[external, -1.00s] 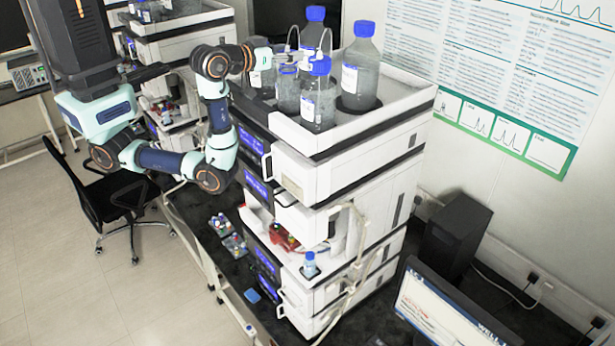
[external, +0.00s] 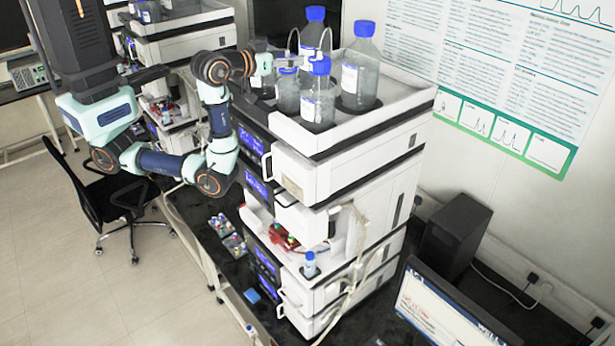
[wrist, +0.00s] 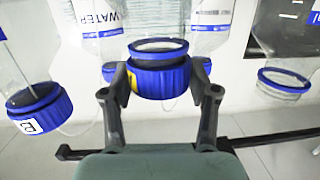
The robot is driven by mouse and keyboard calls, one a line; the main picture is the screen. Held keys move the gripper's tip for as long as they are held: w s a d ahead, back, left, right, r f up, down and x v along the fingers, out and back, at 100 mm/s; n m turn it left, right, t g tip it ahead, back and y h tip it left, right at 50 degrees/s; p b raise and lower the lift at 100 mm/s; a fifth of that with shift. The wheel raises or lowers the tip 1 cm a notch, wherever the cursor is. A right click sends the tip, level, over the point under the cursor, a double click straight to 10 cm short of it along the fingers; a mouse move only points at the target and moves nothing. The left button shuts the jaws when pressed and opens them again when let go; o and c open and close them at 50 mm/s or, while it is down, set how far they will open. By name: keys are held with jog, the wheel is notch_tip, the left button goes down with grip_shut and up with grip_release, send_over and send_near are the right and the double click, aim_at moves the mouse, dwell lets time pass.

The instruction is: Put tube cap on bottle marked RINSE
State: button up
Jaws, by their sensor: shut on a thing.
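My gripper (wrist: 160,98) is shut on a blue tube cap (wrist: 162,82) with a yellow label, between its two fingers in the wrist view. A blue-edged ring (wrist: 158,48) adjoins the cap; I cannot tell whether the cap is seated on a bottle neck. In the external view my gripper (external: 272,62) is beside the top of a middle small bottle (external: 288,97). A bottle with an uncapped blue-rimmed mouth (wrist: 285,82) is at right in the wrist view. No RINSE marking is readable.
Large capped bottles, one marked WATER (wrist: 100,15), stand behind. Thin tubes arch over the bottles. The bottles stand in a white raised-edge tray (external: 405,97) on the instrument stack.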

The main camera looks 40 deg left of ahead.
jog(key=shift+f, duration=0.1)
jog(key=o, duration=1.1)
jog(key=shift+c, duration=0.2)
jog(key=v, duration=1.2)
